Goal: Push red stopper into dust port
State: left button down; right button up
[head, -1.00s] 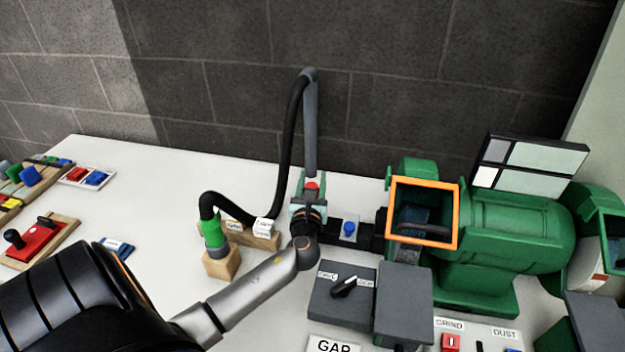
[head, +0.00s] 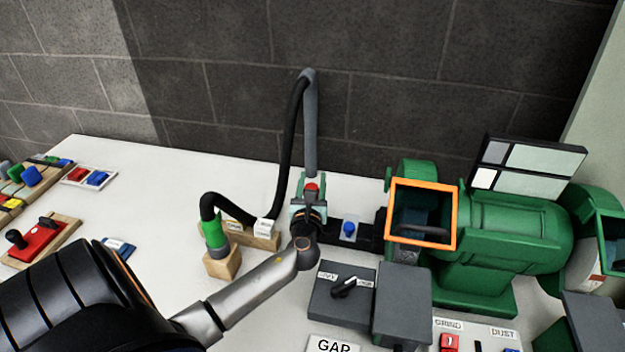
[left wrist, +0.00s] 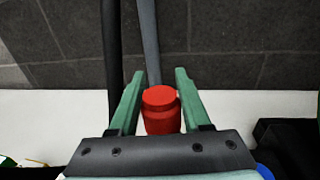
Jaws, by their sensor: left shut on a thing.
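The red stopper (head: 312,188) is a short red cylinder with a rounded top. In the left wrist view the stopper (left wrist: 161,112) is upright between the two green fingers. My left gripper (head: 309,195) is shut on it, near the foot of the grey pipe at the back of the table. In the left wrist view the gripper (left wrist: 159,100) hides the stopper's lower end. I cannot make out the dust port; the gripper and wrist cover the area below the stopper. My right gripper is not in view.
A green grinder (head: 500,225) with an orange-framed guard stands to the right. A black hose (head: 288,150) runs from the grey pipe (head: 310,125) to a green cuff (head: 213,235) on a wooden block. Grey boxes (head: 402,300) stand in front. Bare white table (head: 150,200) lies left.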

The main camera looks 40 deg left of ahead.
pick_arm(q)
jog(key=shift+f+b, duration=1.25)
jog(key=shift+f, duration=0.35)
jog(key=shift+c, duration=1.4)
grip_release()
jog(key=shift+r, duration=0.15)
jog(key=shift+r+p, duration=0.3)
jog(key=shift+r, duration=0.05)
notch_tip(320, 180, up, 3)
jog(key=shift+s+d+r+p, duration=0.1)
jog(key=shift+d+p, duration=0.05)
jog(key=shift+p, duration=0.45)
jog(key=s+d+r+p, duration=0.2)
jog(key=s+d+r, duration=0.6)
jog(key=s+r, duration=0.1)
jog(key=shift+v, duration=0.85)
